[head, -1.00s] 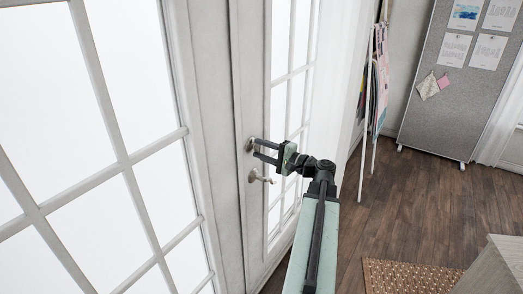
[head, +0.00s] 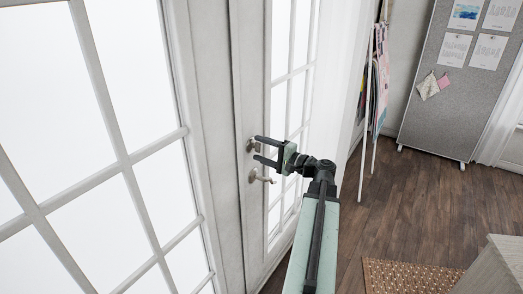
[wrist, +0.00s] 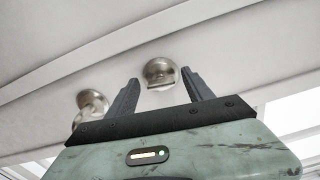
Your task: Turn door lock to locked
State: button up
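The door lock (head: 251,146) is a small round metal piece with a thumb turn on the white door, above the lever handle (head: 262,178). In the wrist view the lock (wrist: 159,72) shows between and just beyond the two dark fingers, and the handle (wrist: 92,104) lies to the left, outside the fingers. My gripper (head: 258,149) is open in front of the door at lock height, its fingers reaching toward the lock. In the wrist view my gripper (wrist: 157,84) has empty space between its fingers. Whether a finger touches the lock I cannot tell.
A glazed door panel (head: 100,150) fills the left. A grey pinboard (head: 455,85) on wheels stands at the back right. A patterned rug (head: 405,276) and a cabinet corner (head: 495,265) are at the lower right. The wooden floor (head: 420,200) between is clear.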

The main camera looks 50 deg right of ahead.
jog(key=shift+s, duration=0.1)
jog(key=s+d, duration=0.1)
jog(key=s, duration=0.6)
jog(key=shift+s+d, duration=0.15)
jog(key=shift+s, duration=0.1)
